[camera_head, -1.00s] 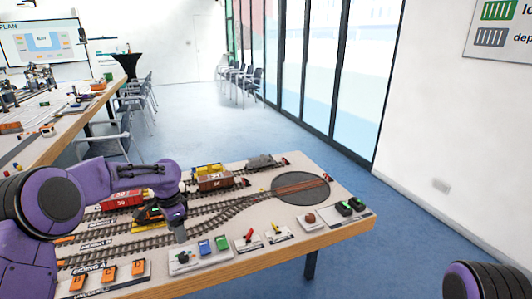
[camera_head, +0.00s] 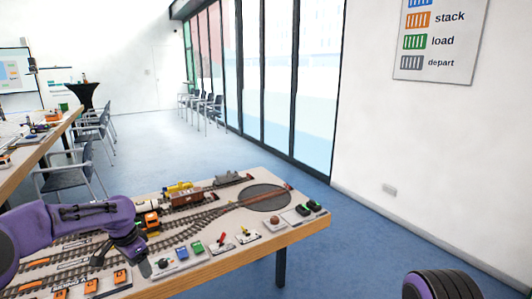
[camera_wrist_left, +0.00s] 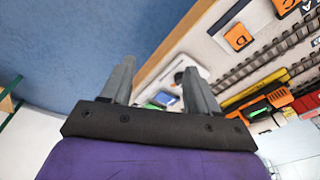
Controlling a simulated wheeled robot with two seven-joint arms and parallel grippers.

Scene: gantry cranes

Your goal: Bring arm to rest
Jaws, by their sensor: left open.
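My left arm comes in from the left in the head view, in purple and black. Its gripper (camera_head: 142,268) hangs over the front edge of the train table (camera_head: 225,262), beside the orange siding blocks (camera_head: 91,285). In the left wrist view the two grey fingers of the left gripper (camera_wrist_left: 160,85) stand apart with nothing held between them. Beyond the fingers lie the table edge and the blue floor. Of my right arm, only a dark ribbed part shows at the bottom right of the head view; its gripper is out of sight.
Model tracks, a brown wagon (camera_head: 187,197), a turntable (camera_head: 264,198) and several small buttons and levers (camera_head: 246,235) occupy the table. Chairs (camera_head: 204,104) line the windows. A second table (camera_head: 38,143) stands at the left. Blue floor is clear in front and right.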

